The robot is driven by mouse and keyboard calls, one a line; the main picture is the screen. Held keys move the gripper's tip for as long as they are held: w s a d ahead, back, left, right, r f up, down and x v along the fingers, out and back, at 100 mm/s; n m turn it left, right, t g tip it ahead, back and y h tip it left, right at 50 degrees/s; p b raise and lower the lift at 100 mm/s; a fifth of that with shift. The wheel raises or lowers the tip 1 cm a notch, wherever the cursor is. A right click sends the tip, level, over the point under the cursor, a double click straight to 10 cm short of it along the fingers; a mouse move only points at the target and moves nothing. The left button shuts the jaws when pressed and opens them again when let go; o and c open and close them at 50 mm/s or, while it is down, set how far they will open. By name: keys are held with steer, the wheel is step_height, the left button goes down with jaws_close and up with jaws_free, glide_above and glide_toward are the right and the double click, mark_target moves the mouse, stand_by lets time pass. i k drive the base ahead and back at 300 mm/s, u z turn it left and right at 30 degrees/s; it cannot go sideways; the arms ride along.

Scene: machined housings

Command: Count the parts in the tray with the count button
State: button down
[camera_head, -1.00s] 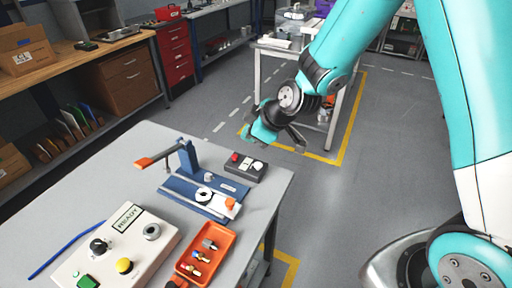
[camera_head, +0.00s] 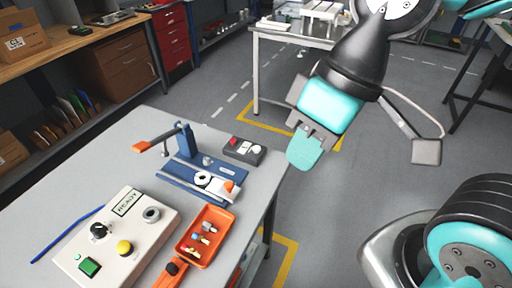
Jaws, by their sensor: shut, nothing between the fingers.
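The orange tray (camera_head: 215,216) lies on the grey workbench near its right edge, with several small parts (camera_head: 205,228) inside. Left of it is a pale control box (camera_head: 128,236) with a "READY" display (camera_head: 127,202), a black knob (camera_head: 99,230), a yellow button (camera_head: 124,247), a green button (camera_head: 90,266) and a grey round fitting (camera_head: 151,214). No label marking a count button is legible. My gripper (camera_head: 304,154) is shut and empty, pointing down past the bench's right edge, to the right of the tray and touching nothing.
A blue fixture with an orange-handled lever (camera_head: 155,146) stands behind the tray. A dark box with red and white buttons (camera_head: 243,151) sits at the bench's back right. A black knob-like piece (camera_head: 172,268) is at the tray's front. The bench's left part is mostly clear.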

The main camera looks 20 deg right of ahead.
mark_target(256, 149)
steer(key=u, duration=0.05)
steer(key=k, duration=0.5)
steer(key=u, duration=1.1)
steer(key=i, duration=0.7)
steer(key=z, duration=1.45)
